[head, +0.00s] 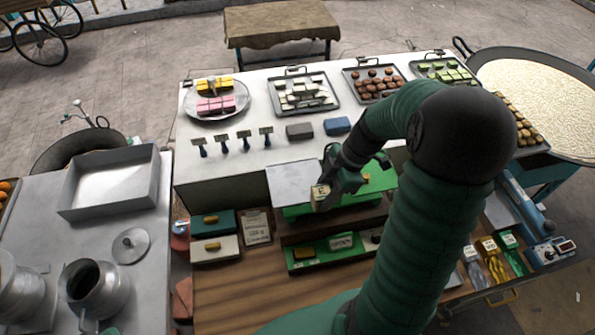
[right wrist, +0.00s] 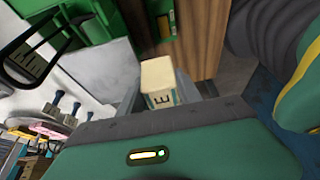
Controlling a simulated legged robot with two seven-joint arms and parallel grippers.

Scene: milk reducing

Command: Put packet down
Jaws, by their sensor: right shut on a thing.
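My right gripper (head: 330,180) is shut on a small cream packet (head: 320,193) with a dark letter on its face. In the head view it is over the front of the counter, at the green scale-like unit with a grey plate (head: 296,183). In the right wrist view the packet (right wrist: 158,82) sits between the fingers, with green parts and a brown wooden surface beyond it. I cannot tell whether the packet touches anything below. My left gripper is not in view.
Trays of sweets (head: 303,92) and a round plate (head: 217,100) stand at the back of the white counter. Several scrapers (head: 223,143) lie before them. A lower wooden shelf (head: 240,285) holds green boxes (head: 330,250). A large pan (head: 535,90) is at the right.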

